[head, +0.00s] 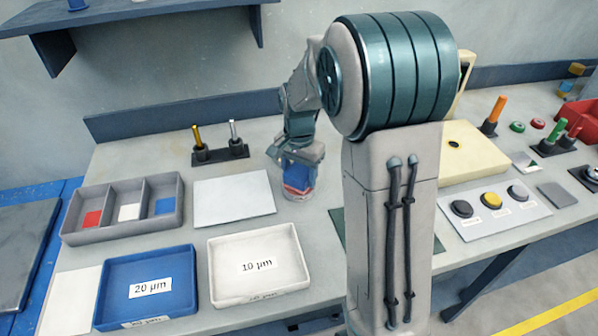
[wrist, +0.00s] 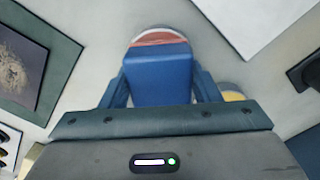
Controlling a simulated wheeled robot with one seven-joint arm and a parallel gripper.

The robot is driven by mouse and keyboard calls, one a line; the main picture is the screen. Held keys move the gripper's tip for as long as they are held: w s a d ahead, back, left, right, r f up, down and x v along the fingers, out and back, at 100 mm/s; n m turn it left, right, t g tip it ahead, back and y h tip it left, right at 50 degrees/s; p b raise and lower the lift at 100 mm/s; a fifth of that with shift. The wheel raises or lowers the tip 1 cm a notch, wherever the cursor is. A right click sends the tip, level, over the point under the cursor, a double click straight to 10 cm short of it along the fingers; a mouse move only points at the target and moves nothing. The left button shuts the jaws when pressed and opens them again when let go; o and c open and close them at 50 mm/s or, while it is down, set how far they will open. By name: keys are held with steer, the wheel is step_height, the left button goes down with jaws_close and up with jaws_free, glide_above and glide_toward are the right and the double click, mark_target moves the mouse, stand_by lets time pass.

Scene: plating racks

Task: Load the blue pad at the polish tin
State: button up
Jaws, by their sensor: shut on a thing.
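My gripper (head: 302,165) is shut on the blue pad (head: 300,177), a block that also shows between the two fingers in the wrist view (wrist: 158,80). The polish tin (head: 297,195) is a small round pale tin with reddish contents; in the wrist view the reddish top (wrist: 159,37) shows just beyond the pad. The pad is directly over the tin and overlaps it in both views. I cannot tell whether the pad's lower face touches the polish. The pad's underside and part of the tin are hidden.
A three-compartment tray (head: 124,229) with red, white and blue pieces stands left. A white plate (head: 234,198) lies beside the tin. Blue (head: 148,260) and white (head: 257,237) labelled trays are in front. A black rack (head: 221,153) with two upright tools stands behind. A round yellow thing (wrist: 232,94) is partly hidden.

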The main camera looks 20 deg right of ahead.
mark_target(299, 171)
steer(key=shift+r+p, duration=2.25)
steer(key=shift+r, duration=1.1)
steer(key=shift+f, duration=0.1)
